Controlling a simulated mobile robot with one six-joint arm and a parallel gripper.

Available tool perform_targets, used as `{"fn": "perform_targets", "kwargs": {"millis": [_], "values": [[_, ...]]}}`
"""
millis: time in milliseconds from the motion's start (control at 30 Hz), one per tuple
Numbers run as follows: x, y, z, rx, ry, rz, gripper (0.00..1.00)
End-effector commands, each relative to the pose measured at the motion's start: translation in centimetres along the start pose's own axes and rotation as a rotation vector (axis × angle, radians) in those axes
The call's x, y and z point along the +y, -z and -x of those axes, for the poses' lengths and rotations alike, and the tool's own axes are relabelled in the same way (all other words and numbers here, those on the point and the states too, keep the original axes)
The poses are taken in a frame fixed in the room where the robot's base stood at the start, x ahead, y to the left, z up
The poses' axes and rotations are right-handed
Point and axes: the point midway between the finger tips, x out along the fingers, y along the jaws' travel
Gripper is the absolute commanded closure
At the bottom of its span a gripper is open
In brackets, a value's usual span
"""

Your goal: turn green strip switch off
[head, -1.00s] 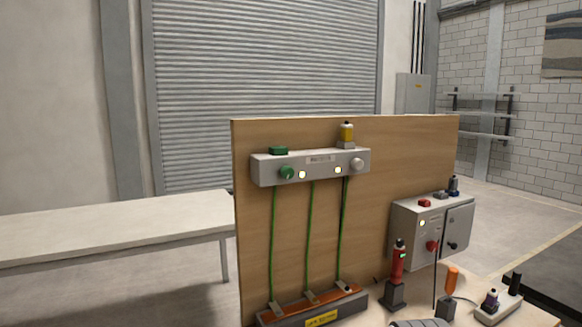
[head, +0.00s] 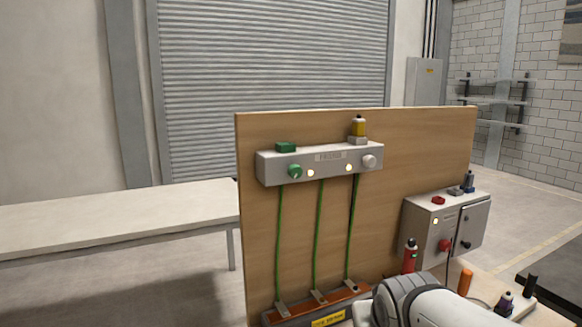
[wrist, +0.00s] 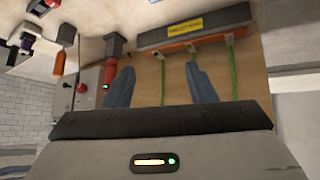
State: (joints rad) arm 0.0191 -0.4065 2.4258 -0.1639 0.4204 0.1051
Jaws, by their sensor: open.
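The strip (head: 330,163), a long light-grey housing, is fixed high on an upright wooden board. A round green knob (head: 295,171) is on its front at the left, with a lit lamp beside it. A green block (head: 286,147) sits on top of the strip's left end. A pale round knob (head: 369,161) is at the right end, beside another lit lamp. In the wrist view, which looks upside down, my gripper (wrist: 160,88) is open with nothing between its fingers. The strip and green knob do not show there.
Green cables run down the board to a grey and orange base (head: 322,312). A grey control box (head: 447,229) with a red knob stands at the right. A red tool (head: 410,257) and an orange handle (head: 465,281) stand before it. A white table (head: 120,215) is at the left.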

Motion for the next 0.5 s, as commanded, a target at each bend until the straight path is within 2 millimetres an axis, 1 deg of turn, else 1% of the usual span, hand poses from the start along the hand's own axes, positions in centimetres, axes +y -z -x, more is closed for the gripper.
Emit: {"fn": "perform_targets", "kwargs": {"millis": [33,67,100,167,200,233,267,300,400,500], "values": [[-0.1,3.2,0.6,0.088,0.005,0.005,0.49],[-0.3,4.9,0.8,0.145,0.011,0.008,0.49],[-0.6,7.1,1.1,0.22,0.023,0.012,0.49],[-1.2,10.4,1.8,0.331,0.048,0.02,0.49],[-1.5,12.4,2.4,0.402,0.06,0.014,0.49],[-2.0,14.0,2.9,0.457,0.077,0.017,0.49],[-3.1,15.2,3.4,0.499,0.132,0.037,0.49],[-4.1,16.8,4.2,0.557,0.176,0.053,0.49],[-5.9,20.1,6.0,0.69,0.26,0.074,0.49],[-7.5,22.2,7.6,0.782,0.338,0.091,0.49]]}}
